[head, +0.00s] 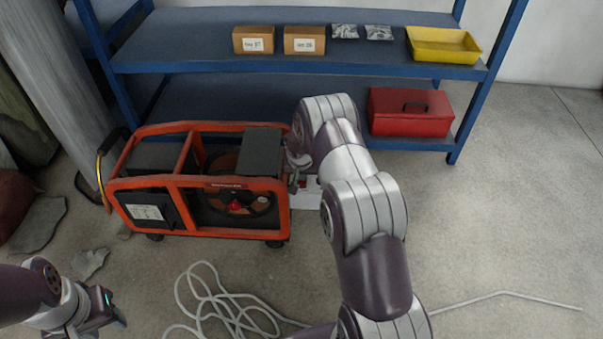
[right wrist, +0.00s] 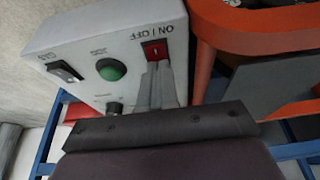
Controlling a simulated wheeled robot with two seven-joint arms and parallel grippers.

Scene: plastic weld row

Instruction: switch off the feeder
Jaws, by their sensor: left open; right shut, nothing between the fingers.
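In the right wrist view, a light grey control box (right wrist: 75,42) carries a red rocker switch (right wrist: 155,50) with ON / OFF lettering beside it. My right gripper (right wrist: 158,68) is shut and empty. Its fingertips are at the edge of the red rocker; I cannot tell whether they press it. My left gripper (head: 112,309) is open and empty at the lower left, above the floor.
The box also has a green button (right wrist: 111,69), a black switch (right wrist: 66,71) and a knob (right wrist: 115,108). The orange-framed machine (head: 190,225) stands left of my right arm. Behind is a blue shelf (head: 200,60) with a red toolbox (head: 410,112). A pale hose (head: 235,305) lies on the floor.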

